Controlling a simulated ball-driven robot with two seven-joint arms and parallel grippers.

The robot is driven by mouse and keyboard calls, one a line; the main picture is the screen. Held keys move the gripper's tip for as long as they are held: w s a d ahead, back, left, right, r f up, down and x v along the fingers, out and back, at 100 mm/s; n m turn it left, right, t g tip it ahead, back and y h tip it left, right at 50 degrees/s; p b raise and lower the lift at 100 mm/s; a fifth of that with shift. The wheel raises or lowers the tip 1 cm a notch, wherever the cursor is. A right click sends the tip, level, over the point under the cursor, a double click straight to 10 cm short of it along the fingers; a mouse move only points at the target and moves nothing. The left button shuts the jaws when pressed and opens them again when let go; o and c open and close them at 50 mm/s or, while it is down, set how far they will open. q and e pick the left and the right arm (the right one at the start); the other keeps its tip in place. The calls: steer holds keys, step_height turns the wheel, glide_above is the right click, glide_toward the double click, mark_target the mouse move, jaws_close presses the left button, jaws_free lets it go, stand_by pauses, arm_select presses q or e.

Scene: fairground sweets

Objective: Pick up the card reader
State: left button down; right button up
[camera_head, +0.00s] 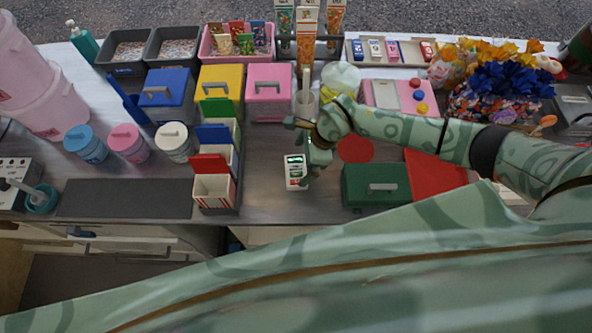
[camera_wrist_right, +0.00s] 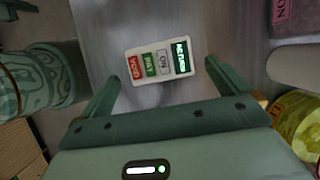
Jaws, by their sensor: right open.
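My right gripper (camera_head: 307,166) reaches down at the card reader's right edge. In the wrist view the right gripper (camera_wrist_right: 162,73) is open, one finger toward each side of the card reader, and holds nothing. My left gripper is not in view.
Striped cartons (camera_head: 213,189) stand to the left, and a dark green box (camera_head: 376,198) with a handle stands to the right. A red disc (camera_head: 355,149) and a pink box (camera_head: 269,103) are further back. Bare counter lies around the reader.

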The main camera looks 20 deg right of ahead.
mark_target(296, 169)
steer(key=x, duration=0.4)
steer(key=shift+s+f, duration=0.1)
steer(key=shift+c, duration=0.3)
